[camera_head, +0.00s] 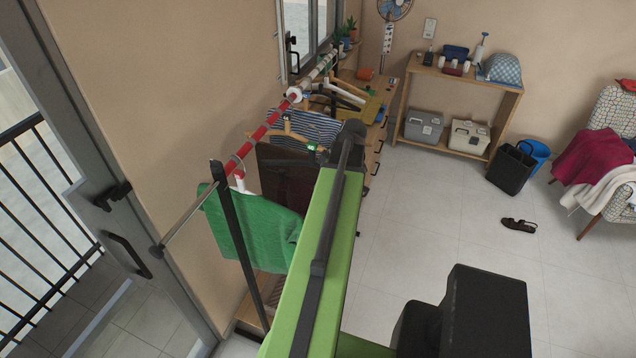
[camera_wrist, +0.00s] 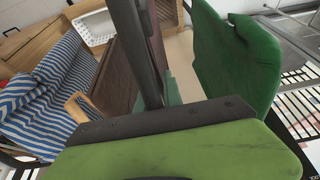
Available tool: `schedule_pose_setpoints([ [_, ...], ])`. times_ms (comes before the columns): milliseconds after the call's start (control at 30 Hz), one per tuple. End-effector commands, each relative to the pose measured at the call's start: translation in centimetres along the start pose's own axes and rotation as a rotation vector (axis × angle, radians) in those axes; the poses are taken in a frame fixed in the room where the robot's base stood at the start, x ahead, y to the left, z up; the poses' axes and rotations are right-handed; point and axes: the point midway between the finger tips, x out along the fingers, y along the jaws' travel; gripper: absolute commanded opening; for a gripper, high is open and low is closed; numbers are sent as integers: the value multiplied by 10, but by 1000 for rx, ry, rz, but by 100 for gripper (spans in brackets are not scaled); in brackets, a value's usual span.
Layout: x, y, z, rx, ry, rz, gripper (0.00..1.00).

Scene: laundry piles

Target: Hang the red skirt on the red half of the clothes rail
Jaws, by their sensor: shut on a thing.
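The red skirt is most likely the dark maroon cloth (camera_head: 303,192) hanging beside my arm under the rail; a strip of maroon (camera_wrist: 165,22) shows behind the dark bar in the wrist view. My gripper (camera_head: 323,153) is at the far end of my green arm, shut, with its grip mostly hidden. The red half of the rail (camera_head: 262,131) runs from the near post to a white collar. A green garment (camera_head: 250,228) hangs at its near end, also at right in the wrist view (camera_wrist: 235,62). I cannot tell whether the skirt's hanger touches the rail.
A dark brown garment (camera_wrist: 119,75) and a blue-striped one (camera_head: 313,127) hang close by. The near post (camera_head: 236,240) stands left of my arm. A crimson cloth (camera_head: 590,155) lies on the chair at right. A shelf (camera_head: 455,82) stands at the back; the floor at right is mostly clear.

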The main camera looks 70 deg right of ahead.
Motion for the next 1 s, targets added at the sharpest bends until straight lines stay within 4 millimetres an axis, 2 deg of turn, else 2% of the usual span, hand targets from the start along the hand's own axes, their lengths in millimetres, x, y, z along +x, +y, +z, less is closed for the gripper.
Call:
schedule_pose_setpoints([
  [1000, 34, -2, -83, -7, 0, -3, 0],
])
